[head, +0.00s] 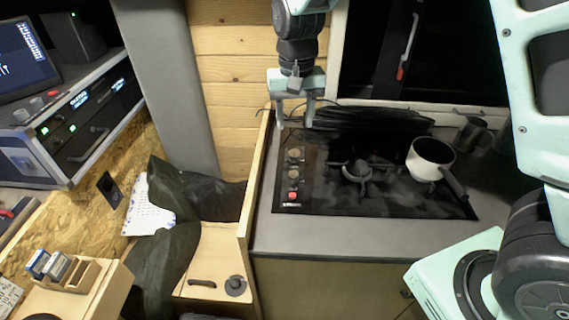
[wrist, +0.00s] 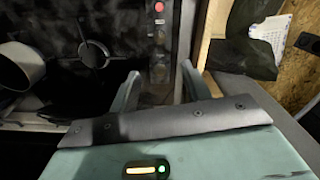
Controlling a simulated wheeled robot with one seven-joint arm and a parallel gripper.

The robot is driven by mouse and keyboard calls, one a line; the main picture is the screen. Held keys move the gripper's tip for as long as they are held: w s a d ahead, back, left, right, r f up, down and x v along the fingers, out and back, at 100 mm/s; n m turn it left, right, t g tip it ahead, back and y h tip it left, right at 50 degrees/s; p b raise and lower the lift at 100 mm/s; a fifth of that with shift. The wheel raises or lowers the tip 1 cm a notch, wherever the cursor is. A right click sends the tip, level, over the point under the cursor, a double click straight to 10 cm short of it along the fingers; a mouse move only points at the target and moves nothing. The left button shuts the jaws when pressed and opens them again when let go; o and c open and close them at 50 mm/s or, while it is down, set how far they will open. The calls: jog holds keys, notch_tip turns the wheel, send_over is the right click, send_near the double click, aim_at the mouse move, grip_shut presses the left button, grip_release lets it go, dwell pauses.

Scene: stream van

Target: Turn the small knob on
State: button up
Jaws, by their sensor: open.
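A row of small round knobs (head: 294,174) runs along the left edge of the black cooktop (head: 400,197). A red knob or button (head: 292,195) sits at the near end of the row. It also shows at the top of the wrist view (wrist: 159,7). My gripper (head: 294,126) points down, open and empty, at the far end of the row. In the wrist view the knob row passes between my fingers (wrist: 161,75). The nearest knob there is dark and blurred. I cannot tell whether the fingers touch it, or which way any knob is turned.
A white pot (head: 430,154) with a dark handle stands on the cooktop's right side. A wooden partition (head: 252,185) rises just left of the counter. Dark mugs (head: 473,135) stand at the back right. The counter's front strip (head: 350,236) is clear.

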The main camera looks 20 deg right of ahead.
aim_at(293, 174)
notch_tip(293, 174, down, 16)
jog(key=p, duration=0.3)
jog(key=shift+s+f, duration=0.1)
jog(key=shift+f, duration=0.05)
jog(key=c, duration=1)
